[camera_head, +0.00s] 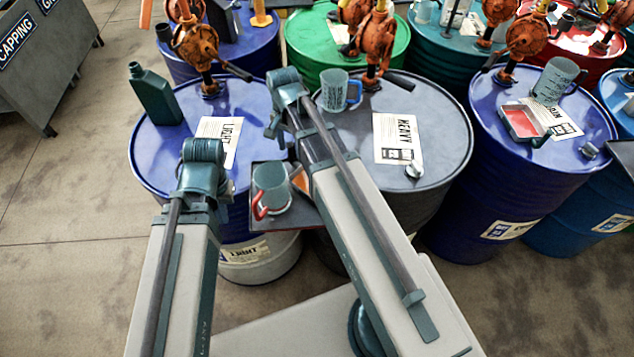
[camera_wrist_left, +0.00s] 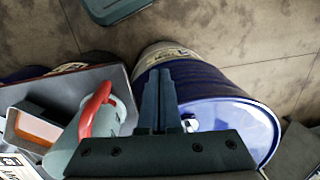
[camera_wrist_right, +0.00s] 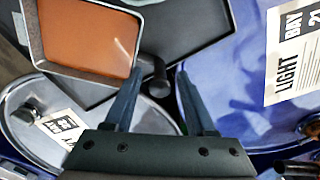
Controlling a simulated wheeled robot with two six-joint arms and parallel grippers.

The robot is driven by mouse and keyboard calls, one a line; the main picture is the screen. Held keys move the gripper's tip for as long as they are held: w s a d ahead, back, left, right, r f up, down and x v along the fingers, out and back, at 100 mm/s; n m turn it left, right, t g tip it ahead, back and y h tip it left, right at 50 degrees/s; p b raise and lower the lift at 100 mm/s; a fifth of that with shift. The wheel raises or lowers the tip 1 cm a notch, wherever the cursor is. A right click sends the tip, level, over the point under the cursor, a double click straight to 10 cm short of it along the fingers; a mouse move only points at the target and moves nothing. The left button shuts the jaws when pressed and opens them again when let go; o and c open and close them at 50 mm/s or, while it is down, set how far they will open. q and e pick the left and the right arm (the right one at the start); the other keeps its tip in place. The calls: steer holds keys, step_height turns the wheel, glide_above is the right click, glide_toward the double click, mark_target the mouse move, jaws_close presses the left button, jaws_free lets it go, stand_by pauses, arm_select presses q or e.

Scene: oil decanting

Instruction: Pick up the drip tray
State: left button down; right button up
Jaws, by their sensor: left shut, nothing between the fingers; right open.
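The drip tray is a shallow grey-rimmed tray with an orange inside; it shows at the upper left of the right wrist view (camera_wrist_right: 88,38). In the head view my right arm half covers the tray (camera_head: 301,179), which is beside a red-handled mug (camera_head: 271,190) on a dark platform. My right gripper (camera_wrist_right: 159,76) is open, its fingertips on either side of a dark round stub by the tray's edge; I cannot tell whether they touch it. My left gripper (camera_wrist_left: 158,76) is shut and empty, beside the mug and over the front of the LIGHT drum.
The blue LIGHT drum (camera_head: 150,150) carries a dark green bottle (camera_head: 155,95). The grey HEAVY drum (camera_head: 445,125) carries a blue-handled mug (camera_head: 335,91). A blue drum at right holds a red-lined tray (camera_head: 523,122) and another mug (camera_head: 556,82). Orange pumps stand behind. Floor is free at left.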

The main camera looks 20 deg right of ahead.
mark_target(292, 163)
step_height(292, 163, down, 4)
steer(key=b, duration=0.3)
steer(key=shift+a+f, duration=0.1)
steer(key=shift+s, duration=0.1)
jaws_close()
stand_by(1.1)
